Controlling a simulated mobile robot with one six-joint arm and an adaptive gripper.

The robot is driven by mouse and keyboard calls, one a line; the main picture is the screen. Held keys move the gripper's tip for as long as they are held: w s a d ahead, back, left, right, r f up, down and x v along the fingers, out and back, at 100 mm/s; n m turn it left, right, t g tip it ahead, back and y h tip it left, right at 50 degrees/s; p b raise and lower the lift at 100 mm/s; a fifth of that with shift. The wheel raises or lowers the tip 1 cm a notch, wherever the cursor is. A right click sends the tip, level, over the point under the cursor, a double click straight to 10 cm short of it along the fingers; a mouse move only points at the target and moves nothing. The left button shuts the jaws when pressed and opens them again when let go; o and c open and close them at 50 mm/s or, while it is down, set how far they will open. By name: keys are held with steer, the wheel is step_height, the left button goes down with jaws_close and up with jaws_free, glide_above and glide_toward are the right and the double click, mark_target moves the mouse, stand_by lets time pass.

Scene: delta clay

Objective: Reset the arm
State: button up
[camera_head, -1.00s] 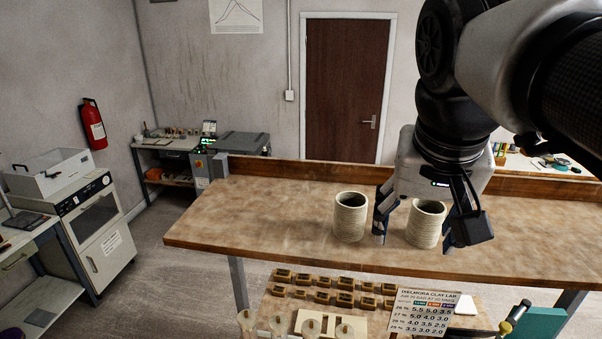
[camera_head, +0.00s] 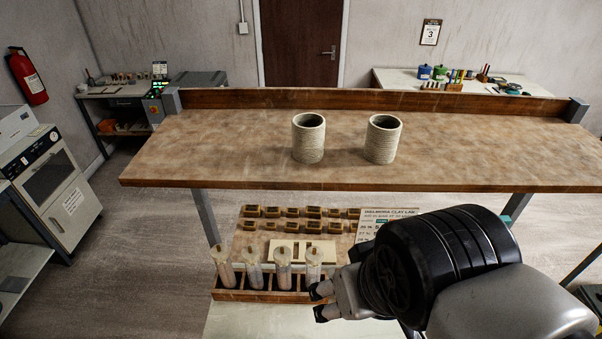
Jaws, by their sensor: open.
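My gripper (camera_head: 318,301) is low in the head view, in front of the workbench and over the right end of the rack of tubes. Its dark fingertips point left and stand apart with nothing between them. My arm's wrist and links fill the lower right and hide part of the printed sign. Two ribbed beige clay cylinders, the left one (camera_head: 308,140) and the right one (camera_head: 382,141), stand upright on the wooden workbench (camera_head: 220,150), well away from the gripper.
Below the bench edge are rows of small brown blocks (camera_head: 290,212), a printed sign (camera_head: 375,214) and a wooden rack (camera_head: 250,295) with several capped tubes, close to the gripper. A white machine (camera_head: 60,185) stands at the left. The bench's left and right ends are clear.

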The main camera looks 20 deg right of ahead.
step_height(320, 180, down, 25)
steer(key=b, duration=2.4)
steer(key=shift+c, duration=0.3)
